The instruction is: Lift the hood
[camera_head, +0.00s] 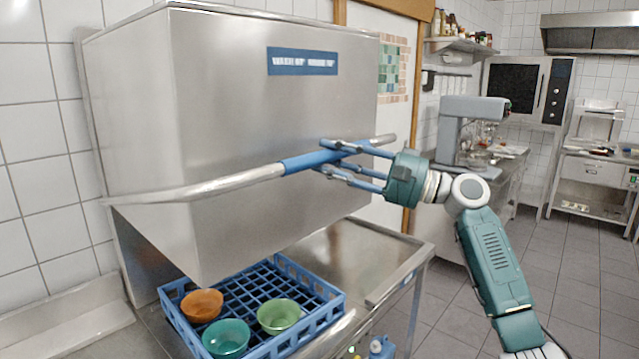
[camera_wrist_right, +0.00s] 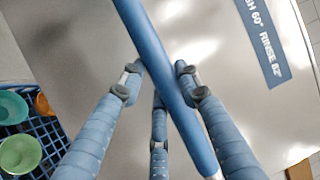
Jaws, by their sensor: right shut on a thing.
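The steel dishwasher hood (camera_head: 240,120) is a large box with a blue label, raised above the counter. A steel bar handle (camera_head: 215,187) with a blue grip section (camera_head: 308,160) runs across its front. My right gripper (camera_head: 335,158) is at the blue section, its fingers around it. In the right wrist view, the fingers (camera_wrist_right: 158,90) lie on both sides of the blue bar (camera_wrist_right: 165,65). A gap shows between the hood's lower edge and the blue rack (camera_head: 327,303) under it. My left gripper is not in view.
The rack holds an orange bowl (camera_head: 202,305), a teal bowl (camera_head: 226,338) and a green bowl (camera_head: 279,316). A steel counter (camera_head: 365,255) extends to the right of the rack. A grey mixer (camera_head: 462,135) stands farther back. Tiled floor (camera_head: 590,275) lies open at the right.

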